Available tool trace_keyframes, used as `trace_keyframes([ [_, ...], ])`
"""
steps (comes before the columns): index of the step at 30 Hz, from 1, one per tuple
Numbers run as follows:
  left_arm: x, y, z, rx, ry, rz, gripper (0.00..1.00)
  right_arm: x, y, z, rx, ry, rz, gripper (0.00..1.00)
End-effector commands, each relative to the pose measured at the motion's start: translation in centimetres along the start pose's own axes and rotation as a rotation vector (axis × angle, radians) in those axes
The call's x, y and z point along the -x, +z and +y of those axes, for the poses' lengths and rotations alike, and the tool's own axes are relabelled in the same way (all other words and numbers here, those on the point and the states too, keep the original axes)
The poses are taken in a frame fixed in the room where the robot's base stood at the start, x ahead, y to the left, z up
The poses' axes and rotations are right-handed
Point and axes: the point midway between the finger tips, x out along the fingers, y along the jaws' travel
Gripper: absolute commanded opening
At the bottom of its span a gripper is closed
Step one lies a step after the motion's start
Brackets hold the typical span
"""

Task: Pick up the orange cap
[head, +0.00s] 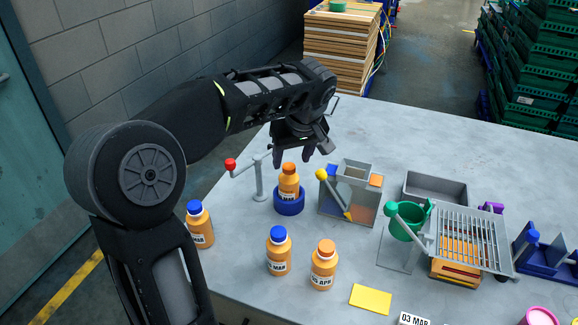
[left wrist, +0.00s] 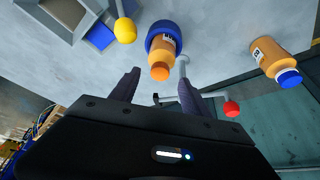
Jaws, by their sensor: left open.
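An orange bottle (head: 289,184) stands upright in a round blue holder (head: 289,206), with an orange cap (head: 289,168) on top. My left gripper (head: 293,154) is open just above this cap, pointing down. In the left wrist view the cap (left wrist: 160,74) shows between the spread fingers (left wrist: 158,80), with the bottle (left wrist: 162,55) and blue holder (left wrist: 162,30) behind it. No contact between fingers and cap shows. My right gripper is not in view.
Two blue-capped bottles (head: 200,226) (head: 278,252) stand nearby. A grey stand with a red-knobbed lever (head: 231,164) is left of the holder. A clear box (head: 343,208) with a yellow-ball lever (head: 321,174) is close on the right. A yellow card (head: 371,299) lies in front.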

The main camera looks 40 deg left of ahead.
Motion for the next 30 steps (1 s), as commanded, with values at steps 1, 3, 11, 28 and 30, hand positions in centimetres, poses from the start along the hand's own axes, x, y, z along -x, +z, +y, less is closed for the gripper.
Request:
trace_keyframes([
  [1, -0.6, -0.1, -0.1, 0.0, -0.005, -0.005, 0.55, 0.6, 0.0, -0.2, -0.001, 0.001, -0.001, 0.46],
  [3, -1.7, -0.1, -0.1, -0.002, -0.003, -0.003, 0.55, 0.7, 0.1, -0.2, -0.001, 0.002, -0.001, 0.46],
  [11, -3.0, -0.1, 0.0, -0.001, 0.001, -0.001, 0.55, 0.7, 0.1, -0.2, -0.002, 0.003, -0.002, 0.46],
  [28, -2.9, -0.1, 0.0, -0.001, 0.001, -0.001, 0.47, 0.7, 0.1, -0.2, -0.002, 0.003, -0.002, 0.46],
  [30, -2.9, -0.1, 0.0, -0.001, 0.001, -0.001, 0.41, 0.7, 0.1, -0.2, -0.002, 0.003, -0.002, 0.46],
])
